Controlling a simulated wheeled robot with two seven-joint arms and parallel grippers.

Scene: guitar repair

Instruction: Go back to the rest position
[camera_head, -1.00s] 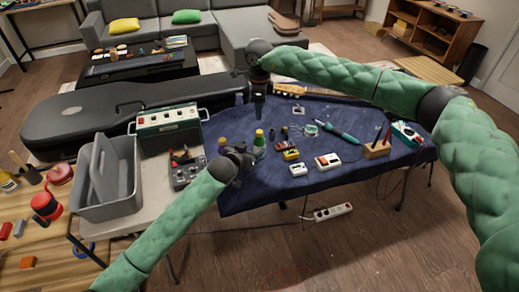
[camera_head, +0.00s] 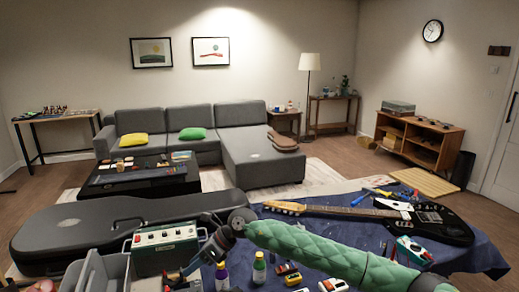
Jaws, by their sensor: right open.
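My right arm crosses the lower part of the view from the right, and its gripper (camera_head: 205,242) is at the arm's left end. The gripper is open, with nothing seen in its jaws. My left arm and gripper are out of view.
A black electric guitar (camera_head: 440,222) lies on the blue-covered table (camera_head: 480,255). A guitar case (camera_head: 80,225) and grey caddy (camera_head: 95,275) are at left. A sofa stands behind.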

